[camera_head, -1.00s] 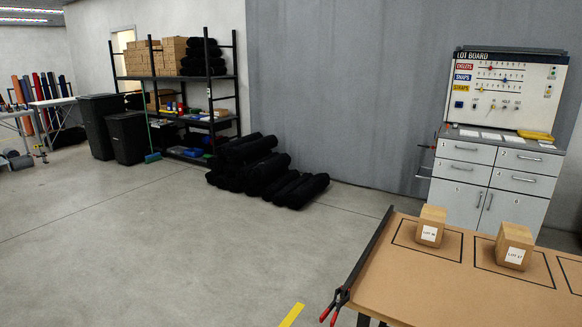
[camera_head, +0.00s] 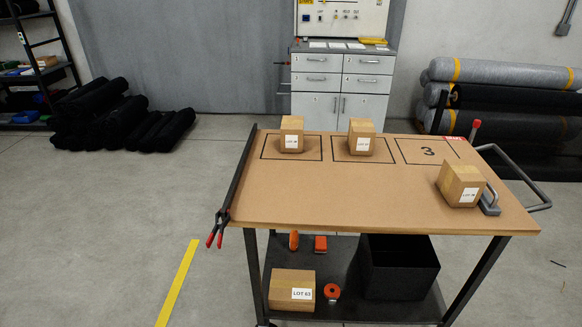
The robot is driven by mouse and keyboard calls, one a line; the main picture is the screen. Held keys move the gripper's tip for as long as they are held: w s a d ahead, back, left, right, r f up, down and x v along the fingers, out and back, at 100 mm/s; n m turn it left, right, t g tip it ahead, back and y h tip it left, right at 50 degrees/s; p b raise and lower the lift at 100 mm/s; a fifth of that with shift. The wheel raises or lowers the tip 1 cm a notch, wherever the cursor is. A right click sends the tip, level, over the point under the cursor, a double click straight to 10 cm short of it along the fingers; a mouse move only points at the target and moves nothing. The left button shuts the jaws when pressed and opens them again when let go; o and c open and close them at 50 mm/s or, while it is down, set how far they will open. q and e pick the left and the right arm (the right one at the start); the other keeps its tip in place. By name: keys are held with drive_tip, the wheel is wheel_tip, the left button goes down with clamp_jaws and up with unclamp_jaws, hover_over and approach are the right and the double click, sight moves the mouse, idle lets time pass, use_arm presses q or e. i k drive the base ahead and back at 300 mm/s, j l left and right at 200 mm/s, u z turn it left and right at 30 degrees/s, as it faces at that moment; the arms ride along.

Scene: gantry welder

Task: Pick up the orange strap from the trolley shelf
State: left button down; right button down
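The trolley (camera_head: 400,205) has a brown top and a dark lower shelf (camera_head: 345,307). I cannot tell for certain which orange item is the strap. The trolley top partly overhangs the shelf. Neither of my grippers is in view.
A black bin (camera_head: 400,272) fills the shelf's right side. Three cartons stand on top, one (camera_head: 461,184) beside a grey metal handle. A red-tipped clamp (camera_head: 217,228) sticks out at the left edge. Open floor with a yellow line (camera_head: 178,283) lies left.

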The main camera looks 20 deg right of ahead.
sight(332, 292)
drive_tip(key=z, duration=1.2)
